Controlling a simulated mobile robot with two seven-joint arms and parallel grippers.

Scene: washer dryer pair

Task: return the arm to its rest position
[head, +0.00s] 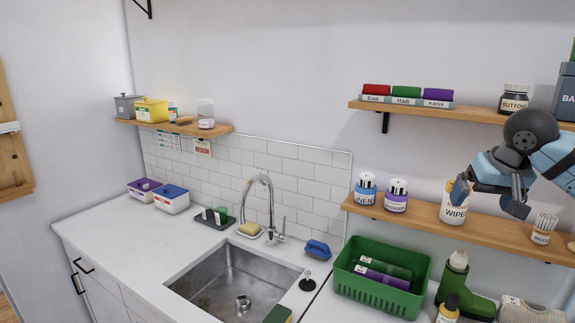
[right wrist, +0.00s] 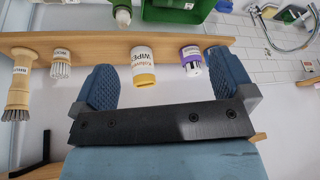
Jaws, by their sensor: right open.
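My right gripper (head: 490,196) reaches in from the right in the head view, in front of the lower wooden shelf (head: 415,213). It is open, and its two blue pads stand wide apart in the right wrist view (right wrist: 165,78), with nothing held between them. The bottle also shows beyond the gap between the pads in the right wrist view (right wrist: 143,66). My left gripper is in neither view.
Two lidded jars, one blue (head: 365,190) and one purple (head: 396,196), and a brush (head: 543,228) share the lower shelf. An upper shelf (head: 470,114) runs above. A green basket (head: 376,290) stands below, beside the sink (head: 232,283). The counter's left part is mostly clear.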

